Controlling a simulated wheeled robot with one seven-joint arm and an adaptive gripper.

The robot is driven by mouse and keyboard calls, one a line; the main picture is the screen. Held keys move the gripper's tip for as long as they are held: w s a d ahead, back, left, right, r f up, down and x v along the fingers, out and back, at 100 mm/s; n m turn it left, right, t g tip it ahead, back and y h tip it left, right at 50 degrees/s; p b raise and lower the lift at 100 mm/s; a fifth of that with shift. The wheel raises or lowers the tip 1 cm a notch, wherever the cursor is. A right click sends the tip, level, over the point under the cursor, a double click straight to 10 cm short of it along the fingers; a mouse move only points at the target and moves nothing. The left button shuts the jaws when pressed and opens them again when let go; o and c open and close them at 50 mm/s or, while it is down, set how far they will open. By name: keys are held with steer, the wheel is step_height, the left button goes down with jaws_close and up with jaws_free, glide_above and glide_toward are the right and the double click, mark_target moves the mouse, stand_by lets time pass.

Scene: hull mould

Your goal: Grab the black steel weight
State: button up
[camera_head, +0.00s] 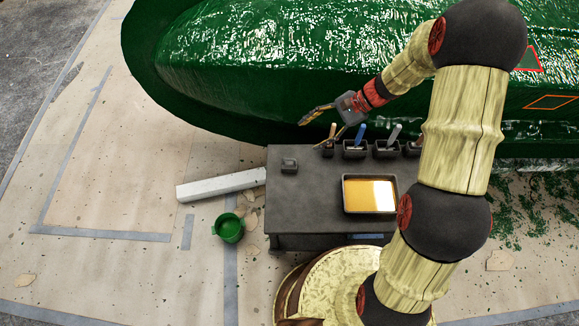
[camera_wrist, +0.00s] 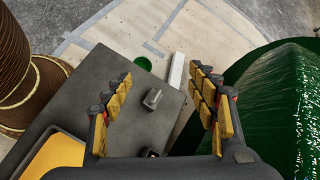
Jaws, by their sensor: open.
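The black steel weight (camera_head: 289,165) is a small dark block on the left back part of the dark table (camera_head: 300,208). In the wrist view the weight (camera_wrist: 153,98) lies on the table between and beyond my fingers, apart from them. My gripper (camera_head: 318,119) is open and empty, above and to the right of the weight in the head view, close to the green hull. In the wrist view my gripper (camera_wrist: 165,105) shows its yellow-padded fingers spread wide on both sides.
A tray of yellow liquid (camera_head: 369,195) sits on the table's right part. Small dark holders with tools (camera_head: 355,149) line its back edge. The green hull (camera_head: 260,70) rises behind. A white bar (camera_head: 220,185) and a green bucket (camera_head: 229,228) are on the floor at left.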

step_height(320, 180, down, 13)
steer(key=w+m+y+b, duration=0.1)
steer(key=w+m+y, duration=0.1)
steer(key=w+m, duration=0.15)
steer(key=m+t+y+b, duration=0.1)
steer(key=m+t+y, duration=0.1)
steer(key=m+t, duration=0.15)
glide_toward(293, 163)
steer(key=a, duration=0.2)
steer(key=a+g, duration=0.1)
steer(key=shift+a+f+m, duration=0.25)
steer(key=shift+f+m, duration=0.05)
steer(key=shift+m, duration=0.1)
steer(key=shift+a+f, duration=0.2)
steer(key=shift+f, duration=0.15)
steer(key=shift+b+x, duration=0.3)
steer(key=shift+x, duration=0.55)
steer(key=x, duration=0.2)
steer(key=b+x, duration=0.1)
steer(key=x, duration=0.1)
steer(key=b+x, duration=0.1)
steer(key=shift+w+a+f, duration=0.15)
steer(key=shift+w+a, duration=0.2)
steer(key=c, duration=0.4)
steer(key=c, duration=1.1)
jaws_close()
